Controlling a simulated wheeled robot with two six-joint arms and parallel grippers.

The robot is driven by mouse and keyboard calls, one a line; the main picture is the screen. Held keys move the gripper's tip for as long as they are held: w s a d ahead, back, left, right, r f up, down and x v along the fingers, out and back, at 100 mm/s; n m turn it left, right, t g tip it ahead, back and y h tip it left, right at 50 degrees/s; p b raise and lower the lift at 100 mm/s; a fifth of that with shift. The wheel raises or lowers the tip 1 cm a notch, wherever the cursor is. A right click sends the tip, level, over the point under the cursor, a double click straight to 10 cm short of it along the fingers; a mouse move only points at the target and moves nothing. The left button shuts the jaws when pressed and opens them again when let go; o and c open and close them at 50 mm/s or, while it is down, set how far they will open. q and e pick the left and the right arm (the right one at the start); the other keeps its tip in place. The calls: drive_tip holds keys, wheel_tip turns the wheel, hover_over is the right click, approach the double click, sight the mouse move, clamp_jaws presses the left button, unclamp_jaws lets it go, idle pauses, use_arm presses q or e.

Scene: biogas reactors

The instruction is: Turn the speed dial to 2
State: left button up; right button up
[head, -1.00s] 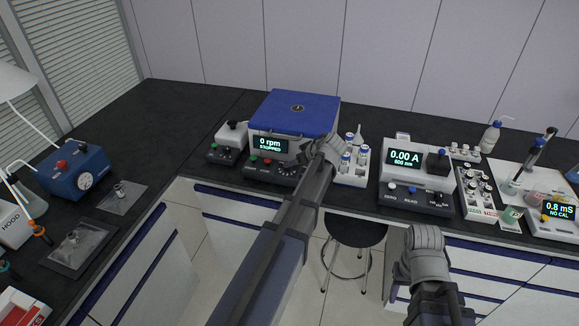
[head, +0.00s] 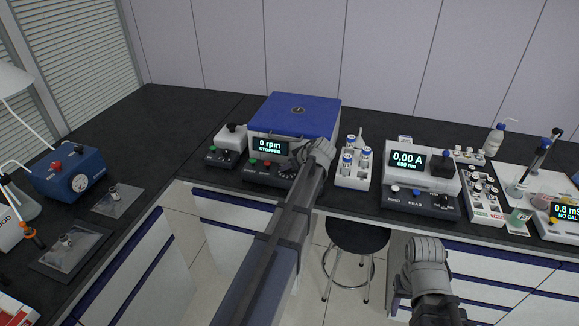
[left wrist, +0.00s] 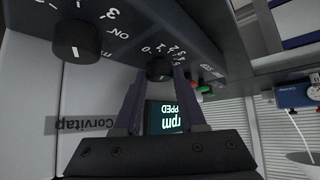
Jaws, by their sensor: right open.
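The centrifuge (head: 292,118) with a blue lid stands at the back centre; its screen (head: 269,146) reads 0 rpm, STOPPED. In the left wrist view the black speed dial (left wrist: 159,69) has small numbers around its rim; its pointer is too dark to read. My left gripper (left wrist: 160,78) has its fingers apart, one on each side of the dial; contact cannot be told. My right gripper (head: 428,248) is open, low at the right, in front of the bench, away from the dial.
Another black knob (left wrist: 79,41) with ON and numbers is close by in the left wrist view. A vial rack (head: 354,178) stands right of the centrifuge, then a photometer (head: 418,198). A small black-based device (head: 228,150) stands left. A stool (head: 357,236) is below.

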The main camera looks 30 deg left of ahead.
use_arm(q)
clamp_jaws()
drive_tip(key=shift+s+m+t+h, duration=0.3)
drive_tip(key=shift+m+t, duration=0.4)
drive_tip(key=shift+m, duration=0.2)
drive_tip(key=shift+w+a+m+t+h, duration=0.1)
drive_tip(key=shift+m+t+h, duration=0.6)
drive_tip(key=shift+m, duration=0.6)
drive_tip(key=o, duration=0.5)
unclamp_jaws()
